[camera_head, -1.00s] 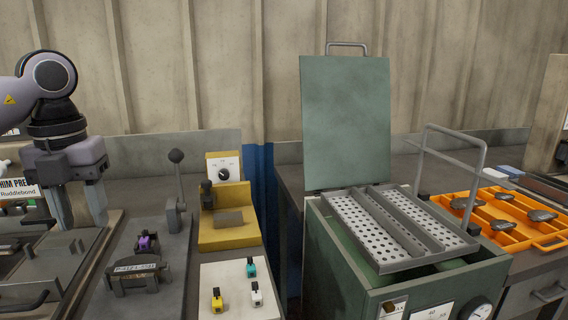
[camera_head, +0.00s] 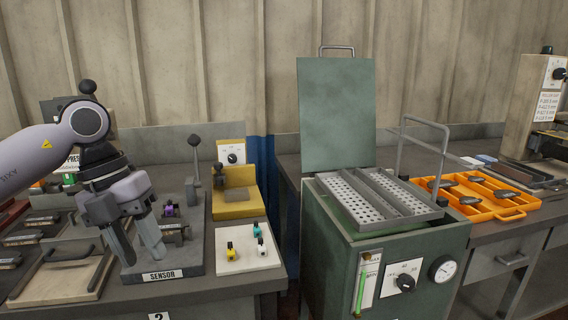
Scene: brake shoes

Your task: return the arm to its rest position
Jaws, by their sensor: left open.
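My left gripper (camera_head: 143,250) is at the left of the head view, pointing down. Its two fingers are spread apart with nothing between them. It hangs in front of the left part of the grey sensor fixture (camera_head: 163,274) and hides some of it. Whether the fingertips touch the fixture cannot be told. My left arm comes in from the left edge. My right gripper does not show.
An orange tray (camera_head: 515,209) holds several dark parts.

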